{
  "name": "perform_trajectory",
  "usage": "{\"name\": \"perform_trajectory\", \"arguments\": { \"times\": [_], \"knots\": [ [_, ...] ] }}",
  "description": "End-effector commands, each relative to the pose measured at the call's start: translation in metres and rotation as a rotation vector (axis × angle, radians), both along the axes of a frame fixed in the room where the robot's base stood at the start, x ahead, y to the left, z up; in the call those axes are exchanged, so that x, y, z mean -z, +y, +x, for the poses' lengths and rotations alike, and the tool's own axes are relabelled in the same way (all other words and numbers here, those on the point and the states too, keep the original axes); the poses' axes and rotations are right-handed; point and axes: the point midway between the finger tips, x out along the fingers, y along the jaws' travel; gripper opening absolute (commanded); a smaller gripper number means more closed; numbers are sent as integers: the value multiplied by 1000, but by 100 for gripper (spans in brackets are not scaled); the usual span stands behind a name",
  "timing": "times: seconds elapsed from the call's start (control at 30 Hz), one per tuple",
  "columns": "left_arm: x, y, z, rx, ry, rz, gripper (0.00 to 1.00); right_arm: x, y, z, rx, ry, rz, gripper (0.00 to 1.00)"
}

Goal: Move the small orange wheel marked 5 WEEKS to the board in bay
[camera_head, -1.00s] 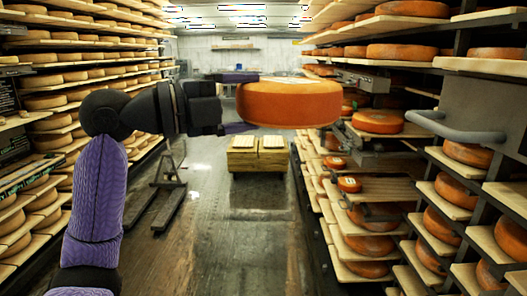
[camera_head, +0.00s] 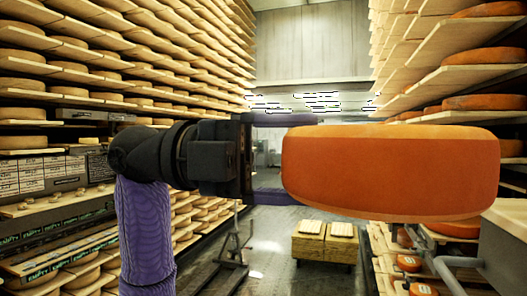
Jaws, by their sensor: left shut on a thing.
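A thick orange cheese wheel (camera_head: 390,172) fills the middle right of the head view at close range. My left gripper (camera_head: 283,158) is shut on its left edge and holds it clear in the air, roughly level. No 5 WEEKS marking shows on the side that faces me. Small orange wheels with pale labels, one here (camera_head: 409,263) and one below it (camera_head: 422,290), sit low on the right; their labels are too small to read. The held wheel hides part of the right shelves. I cannot pick out the task's board. My right gripper is not in view.
Shelves of pale wheels (camera_head: 70,70) line the left, above a grey unit with label cards (camera_head: 40,172). Shelf boards with orange wheels (camera_head: 487,96) line the right. A grey handle (camera_head: 452,262) juts out low right. A wooden stack (camera_head: 323,240) stands in the aisle.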

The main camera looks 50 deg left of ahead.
Motion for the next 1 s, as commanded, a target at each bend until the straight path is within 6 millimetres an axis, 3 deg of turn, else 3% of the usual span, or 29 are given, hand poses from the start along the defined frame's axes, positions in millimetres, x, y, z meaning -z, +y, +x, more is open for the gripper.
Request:
{"name": "perform_trajectory", "arguments": {
  "times": [1.0],
  "knots": [
    [-5,-99,67,2,-5,-5,0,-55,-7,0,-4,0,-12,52]
  ]
}}
